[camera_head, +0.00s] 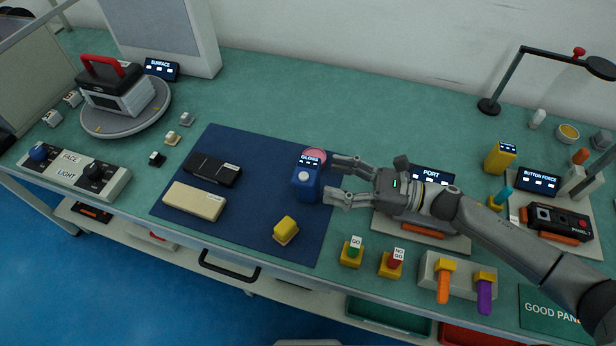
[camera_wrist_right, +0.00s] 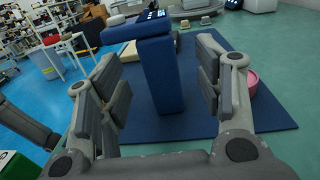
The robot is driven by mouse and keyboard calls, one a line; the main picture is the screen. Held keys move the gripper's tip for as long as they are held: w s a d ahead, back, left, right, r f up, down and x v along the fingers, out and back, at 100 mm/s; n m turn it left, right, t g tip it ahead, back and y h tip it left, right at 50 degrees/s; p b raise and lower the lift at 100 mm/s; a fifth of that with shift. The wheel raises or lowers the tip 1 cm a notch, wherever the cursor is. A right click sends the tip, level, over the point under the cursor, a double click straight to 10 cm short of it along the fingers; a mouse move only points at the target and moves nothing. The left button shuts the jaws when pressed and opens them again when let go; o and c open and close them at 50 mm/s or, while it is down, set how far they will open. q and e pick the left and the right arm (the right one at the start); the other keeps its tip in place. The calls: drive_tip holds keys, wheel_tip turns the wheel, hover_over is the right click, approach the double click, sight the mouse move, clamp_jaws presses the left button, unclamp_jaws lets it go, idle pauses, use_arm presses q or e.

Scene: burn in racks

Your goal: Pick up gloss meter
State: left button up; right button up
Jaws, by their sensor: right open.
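The gloss meter (camera_head: 307,184) is a blue block with a small display on top marked GLOSS. It stands upright on the dark blue mat (camera_head: 262,221). My right gripper (camera_head: 331,179) is open, with its fingertips just to the right of the meter in the head view. In the right wrist view the meter (camera_wrist_right: 158,75) stands ahead, in line with the gap between the open fingers (camera_wrist_right: 160,95). I cannot tell whether a finger touches it. My left gripper is not in view.
A pink round piece (camera_head: 315,156) sits just behind the meter. A yellow block (camera_head: 286,229), a black device (camera_head: 212,169) and a cream bar (camera_head: 195,201) lie on the mat. GO (camera_head: 352,253) and NO GO (camera_head: 391,263) buttons stand in front. The bench behind the mat is clear.

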sight(319, 178)
drive_tip(key=shift+x, duration=0.8)
drive_tip(key=shift+a+r+p, duration=0.1)
drive_tip(key=shift+a+p, duration=0.25)
drive_tip(key=p+x, duration=0.1)
drive_tip(key=x, duration=0.2)
drive_tip(key=shift+a, duration=0.25)
drive_tip(key=shift+w+a+f+p, duration=0.15)
drive_tip(key=shift+a+f+p, duration=0.2)
drive_tip(key=shift+a, duration=0.1)
drive_tip(key=c, duration=1.1)
drive_tip(key=shift+c, duration=0.6)
drive_tip(key=shift+r, duration=0.15)
